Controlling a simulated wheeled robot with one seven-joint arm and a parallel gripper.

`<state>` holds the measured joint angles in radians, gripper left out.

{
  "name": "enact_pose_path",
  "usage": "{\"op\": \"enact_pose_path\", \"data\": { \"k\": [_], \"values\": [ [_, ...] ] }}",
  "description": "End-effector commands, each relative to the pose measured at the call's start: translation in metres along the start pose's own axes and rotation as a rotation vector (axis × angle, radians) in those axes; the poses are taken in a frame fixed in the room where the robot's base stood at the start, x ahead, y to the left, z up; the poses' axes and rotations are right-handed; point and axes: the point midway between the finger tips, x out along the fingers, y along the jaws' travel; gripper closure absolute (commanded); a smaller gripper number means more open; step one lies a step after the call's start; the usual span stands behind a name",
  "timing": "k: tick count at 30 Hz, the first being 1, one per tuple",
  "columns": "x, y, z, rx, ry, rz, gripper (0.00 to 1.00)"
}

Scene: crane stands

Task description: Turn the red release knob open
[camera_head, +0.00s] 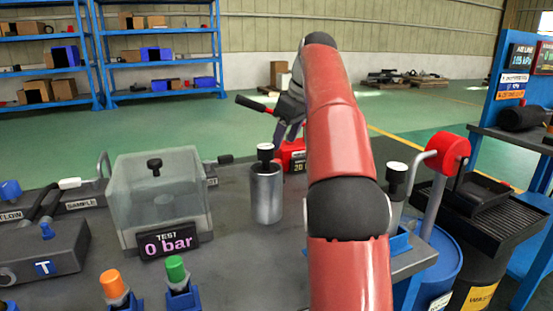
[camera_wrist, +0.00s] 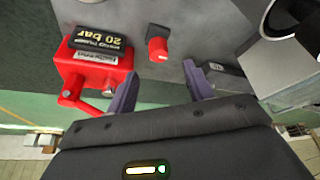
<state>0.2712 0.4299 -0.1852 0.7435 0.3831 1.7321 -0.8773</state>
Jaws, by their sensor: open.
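The red release knob (camera_wrist: 158,47) stands out from a grey surface in the wrist view, with a dark base and a pale mark at its tip. My gripper (camera_wrist: 160,72) is open and empty. Its two purple fingers are left and right of the knob in that view, with the knob a little beyond the fingertips and no contact visible. The red hand pump (camera_wrist: 97,72) with a "20 bar" display is left of the knob.
In the head view, a metal cylinder with a black knob (camera_head: 266,195) stands on the bench left of my arm. A clear test box (camera_head: 158,195) reads 0 bar. A red-ended lever (camera_head: 448,153) stands to the right.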

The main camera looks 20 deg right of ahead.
Motion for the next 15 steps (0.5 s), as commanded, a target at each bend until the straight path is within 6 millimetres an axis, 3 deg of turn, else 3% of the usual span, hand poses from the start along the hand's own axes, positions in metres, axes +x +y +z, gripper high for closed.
{"op": "enact_pose_path", "data": {
  "k": [5, 15],
  "values": [
    [0.006, 0.003, 0.001, 0.039, 0.020, -0.005, 0.48],
    [0.058, 0.002, -0.001, 0.034, 0.018, -0.006, 0.48]
  ]
}}
